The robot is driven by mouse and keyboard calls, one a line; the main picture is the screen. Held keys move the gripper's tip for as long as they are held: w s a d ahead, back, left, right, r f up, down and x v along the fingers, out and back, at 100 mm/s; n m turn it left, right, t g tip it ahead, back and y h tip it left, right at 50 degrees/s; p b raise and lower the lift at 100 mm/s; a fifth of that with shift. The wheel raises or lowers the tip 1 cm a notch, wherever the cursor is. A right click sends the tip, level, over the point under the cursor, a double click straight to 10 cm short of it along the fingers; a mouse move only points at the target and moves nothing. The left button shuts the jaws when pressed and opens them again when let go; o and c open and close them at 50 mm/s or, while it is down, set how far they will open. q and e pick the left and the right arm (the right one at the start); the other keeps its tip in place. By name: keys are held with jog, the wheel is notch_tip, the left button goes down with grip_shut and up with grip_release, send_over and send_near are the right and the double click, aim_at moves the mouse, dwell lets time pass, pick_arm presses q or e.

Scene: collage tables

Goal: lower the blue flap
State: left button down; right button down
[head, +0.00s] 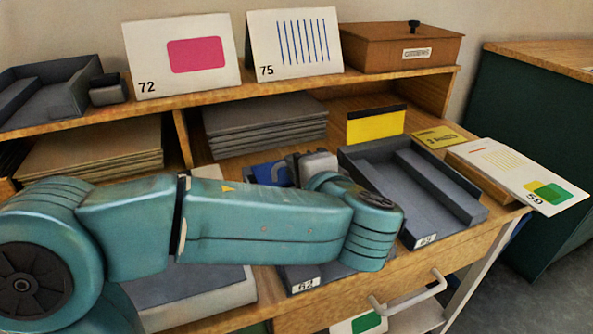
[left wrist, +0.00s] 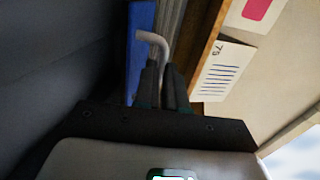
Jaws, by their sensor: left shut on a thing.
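The blue flap (head: 268,174) shows in part behind my left arm, at the back of the grey tray labelled 62 (head: 290,275). In the left wrist view the blue flap (left wrist: 140,50) is a narrow strip. A pale bent handle (left wrist: 152,37) curves from beside it to my left gripper (left wrist: 161,70), whose fingers are shut on it. In the head view the left gripper (head: 290,170) is beside the flap, its fingertips mostly hidden. My arm covers much of the tray, and the flap's exact tilt is hard to tell. My right gripper is not in view.
A second grey tray (head: 425,215) stands right of my arm, with an upright yellow flap (head: 376,125) behind it. Grey sheets (head: 265,125) are stacked behind the blue flap. Cards 72 (head: 150,60) and 75 (head: 265,45) and a brown box (head: 375,45) stand on the shelf.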

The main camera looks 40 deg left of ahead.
pick_arm(q)
jog(key=shift+d+f, duration=0.2)
jog(key=shift+f, duration=0.4)
jog(key=c, duration=1.2)
grip_release()
jog(key=shift+s+d+r, duration=0.2)
jog(key=shift+d, duration=0.25)
jog(key=p+v, duration=0.1)
jog(key=v, duration=0.4)
jog(key=p+v, duration=0.1)
jog(key=v, duration=0.4)
jog(key=p+v, duration=0.1)
jog(key=v, duration=0.4)
jog(key=shift+s+r+p, duration=0.2)
jog(key=shift+r+p, duration=0.1)
jog(key=shift+p, duration=0.1)
